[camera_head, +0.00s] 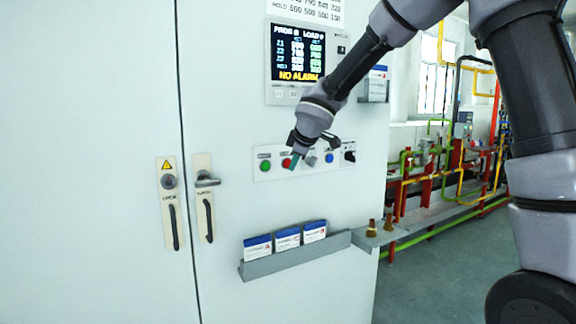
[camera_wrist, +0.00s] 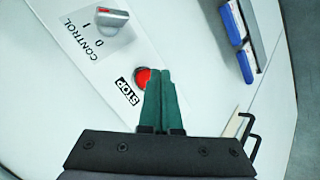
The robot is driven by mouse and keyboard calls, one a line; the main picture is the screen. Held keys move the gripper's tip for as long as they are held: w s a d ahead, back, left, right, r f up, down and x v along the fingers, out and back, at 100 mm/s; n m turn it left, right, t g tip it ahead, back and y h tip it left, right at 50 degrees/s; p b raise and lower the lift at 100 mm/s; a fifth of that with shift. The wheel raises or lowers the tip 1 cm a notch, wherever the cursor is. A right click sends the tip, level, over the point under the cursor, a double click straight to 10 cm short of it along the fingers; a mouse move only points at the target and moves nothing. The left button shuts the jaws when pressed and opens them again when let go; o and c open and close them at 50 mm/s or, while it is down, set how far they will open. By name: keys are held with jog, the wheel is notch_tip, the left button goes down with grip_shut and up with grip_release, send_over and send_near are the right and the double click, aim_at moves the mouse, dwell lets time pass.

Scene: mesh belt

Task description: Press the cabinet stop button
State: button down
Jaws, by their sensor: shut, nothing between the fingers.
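The red stop button (camera_head: 287,163) sits on the cabinet's white button strip (camera_head: 262,176), right of a green button (camera_head: 265,166). In the wrist view the red button (camera_wrist: 142,77) lies beside a label reading STOP (camera_wrist: 129,92), partly covered by my fingers. My gripper (camera_head: 294,161) is shut and empty, its green fingertips over the strip just right of the red button. In the wrist view the shut fingers (camera_wrist: 160,74) reach to the button's edge. I cannot tell whether they touch it.
A control switch (camera_wrist: 112,17) is on the strip in the wrist view. A blue button (camera_head: 329,158) and a black switch (camera_head: 349,156) are at the strip's right. A display (camera_head: 297,54) is above, a card rack (camera_head: 270,267) below. Door handles (camera_head: 207,200) are at left.

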jog(key=shift+w, duration=0.1)
dwell(0.6)
jog(key=shift+w+a, duration=0.25)
jog(key=shift+w+a, duration=0.25)
jog(key=shift+w, duration=0.1)
dwell(0.7)
dwell(0.3)
jog(key=shift+s+d, duration=0.5)
jog(key=shift+s, duration=0.2)
jog(key=shift+s+d, duration=0.7)
jog(key=shift+s, duration=0.35)
jog(key=shift+s+d, duration=0.7)
jog(key=shift+s, duration=0.35)
